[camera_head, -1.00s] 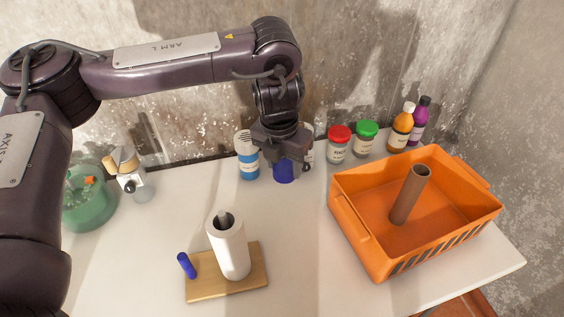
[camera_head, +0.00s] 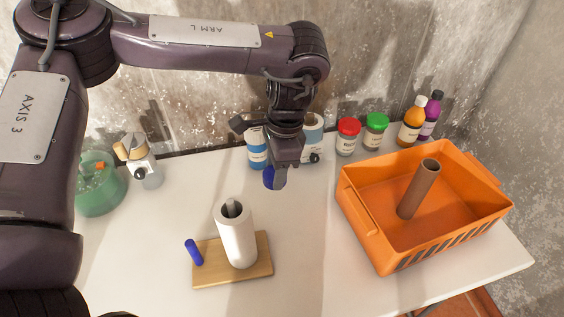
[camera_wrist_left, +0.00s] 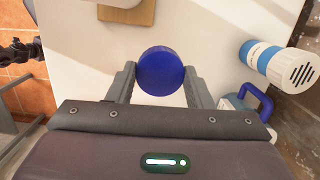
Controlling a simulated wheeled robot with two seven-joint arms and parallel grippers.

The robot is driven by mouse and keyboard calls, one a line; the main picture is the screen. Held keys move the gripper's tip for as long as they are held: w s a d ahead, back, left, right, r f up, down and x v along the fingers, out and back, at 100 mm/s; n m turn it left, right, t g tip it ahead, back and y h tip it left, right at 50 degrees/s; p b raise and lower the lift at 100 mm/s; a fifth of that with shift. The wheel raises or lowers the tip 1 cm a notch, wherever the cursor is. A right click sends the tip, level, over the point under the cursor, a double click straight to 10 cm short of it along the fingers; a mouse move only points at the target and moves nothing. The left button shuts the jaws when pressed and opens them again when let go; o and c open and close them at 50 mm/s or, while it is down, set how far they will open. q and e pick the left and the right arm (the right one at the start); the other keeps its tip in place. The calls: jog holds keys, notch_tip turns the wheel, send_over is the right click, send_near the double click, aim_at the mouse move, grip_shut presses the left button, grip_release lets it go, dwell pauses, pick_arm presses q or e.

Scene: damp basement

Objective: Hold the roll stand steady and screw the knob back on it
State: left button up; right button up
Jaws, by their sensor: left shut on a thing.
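The roll stand has a wooden base (camera_head: 255,271) on the table. A white paper roll (camera_head: 237,243) stands on it around a grey rod (camera_head: 232,207), whose top shows inside the roll's opening. My left gripper (camera_head: 282,170) is shut on the blue knob (camera_head: 270,178), held above the table behind and right of the stand. In the left wrist view the round knob (camera_wrist_left: 160,71) sits between both fingers. The roll and base show only partly at that view's top edge.
An orange crate (camera_head: 365,222) with a brown tube (camera_head: 419,188) inside stands at the right. Several jars and bottles line the wall, including a blue-and-white shaker (camera_head: 257,155). The table between stand and crate is clear.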

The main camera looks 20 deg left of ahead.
pick_arm(q)
jog(key=n, duration=0.5)
jog(key=shift+s+a+f+n+g+h, duration=0.2)
jog(key=shift+s+a+n+g+h, duration=0.1)
jog(key=shift+s+a, duration=0.1)
jog(key=n, duration=0.5)
jog(key=shift+s+a+h, duration=0.2)
jog(key=shift+s+h, duration=0.15)
jog(key=shift+h, duration=0.05)
